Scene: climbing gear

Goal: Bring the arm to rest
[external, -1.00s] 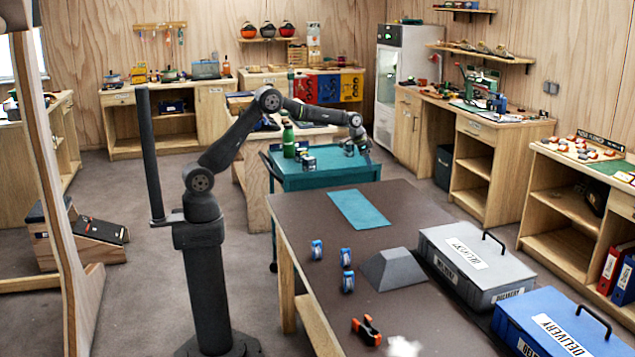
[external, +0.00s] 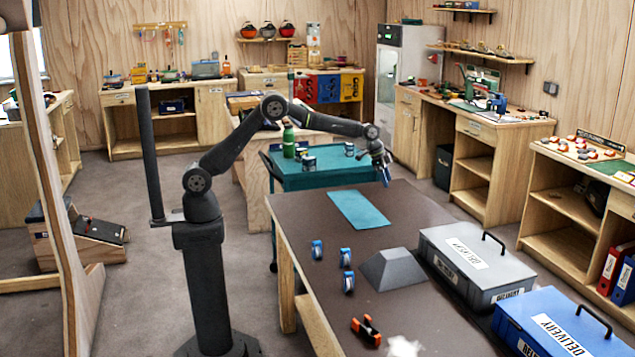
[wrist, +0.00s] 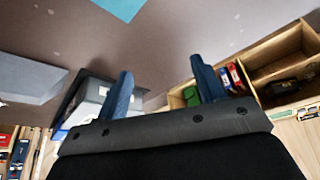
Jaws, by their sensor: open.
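My gripper (external: 385,176) hangs over the far edge of the brown table (external: 420,210) in the external view, beside the right end of the teal cart (external: 330,178). In the wrist view its two blue fingers (wrist: 162,90) stand wide apart with nothing between them. My arm reaches out from its column, bent at the elbow, with the gripper pointing down.
On the table are a teal mat (external: 358,209), several blue-and-white rolls (external: 346,257), a grey block (external: 392,269), an orange-black item (external: 366,330), a grey delivery case (external: 475,262) and a blue one (external: 550,322). A green bottle (external: 288,140) stands on the cart.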

